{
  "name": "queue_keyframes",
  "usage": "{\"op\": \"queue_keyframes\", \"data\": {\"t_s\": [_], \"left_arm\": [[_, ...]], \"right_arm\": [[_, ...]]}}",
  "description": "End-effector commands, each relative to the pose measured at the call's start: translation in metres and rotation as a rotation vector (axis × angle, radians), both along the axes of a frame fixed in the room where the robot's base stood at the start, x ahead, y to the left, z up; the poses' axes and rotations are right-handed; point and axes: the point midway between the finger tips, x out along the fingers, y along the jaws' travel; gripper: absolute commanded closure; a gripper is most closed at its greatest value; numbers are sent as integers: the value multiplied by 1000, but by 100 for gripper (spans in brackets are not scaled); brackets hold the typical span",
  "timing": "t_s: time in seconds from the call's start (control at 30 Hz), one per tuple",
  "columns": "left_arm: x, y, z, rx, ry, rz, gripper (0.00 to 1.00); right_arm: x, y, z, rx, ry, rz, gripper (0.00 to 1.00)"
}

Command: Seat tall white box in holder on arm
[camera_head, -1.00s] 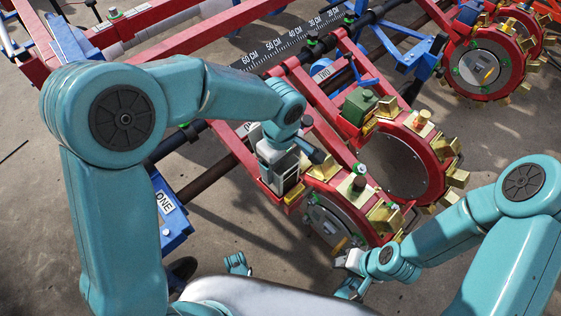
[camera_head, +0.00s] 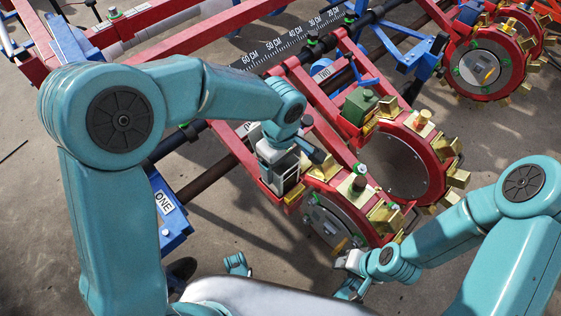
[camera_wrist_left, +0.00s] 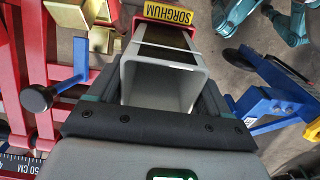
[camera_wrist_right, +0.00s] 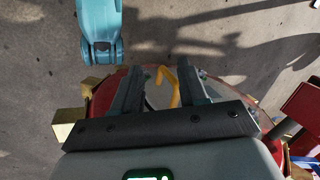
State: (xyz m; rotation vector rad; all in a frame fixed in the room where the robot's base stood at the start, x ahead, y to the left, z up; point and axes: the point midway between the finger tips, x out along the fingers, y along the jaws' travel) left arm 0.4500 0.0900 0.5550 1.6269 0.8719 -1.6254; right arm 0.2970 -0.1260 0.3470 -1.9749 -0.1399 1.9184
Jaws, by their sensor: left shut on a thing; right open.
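The tall white box (camera_head: 286,178) stands in the red holder (camera_head: 265,186) on the red arm, above the disc wheel with brass blocks. In the left wrist view, the box (camera_wrist_left: 183,72) is hollow, its open top towards the camera. A yellow SORGHUM label (camera_wrist_left: 168,14) is just beyond it. My left gripper (camera_head: 277,152) is shut on the upper part of the box. How deep the box sits in the holder is hidden. My right gripper (camera_wrist_right: 163,82) is open and empty over the wheel's disc; a yellow handle (camera_wrist_right: 173,88) shows between its fingers.
A blue lever with a black knob (camera_wrist_left: 37,98) stands close beside my left gripper. A second red wheel with brass blocks (camera_head: 400,165) and a green block (camera_head: 360,105) lie to the right. A blue bracket (camera_head: 172,220) is at the left. Bare floor (camera_head: 245,225) lies in front.

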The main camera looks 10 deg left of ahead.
Motion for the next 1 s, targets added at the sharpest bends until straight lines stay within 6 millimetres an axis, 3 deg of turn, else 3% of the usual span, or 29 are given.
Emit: {"op": "queue_keyframes", "data": {"t_s": [1.0], "left_arm": [[0,0,-25,0,0,0,64]], "right_arm": [[0,0,-22,0,0,0,57]]}}
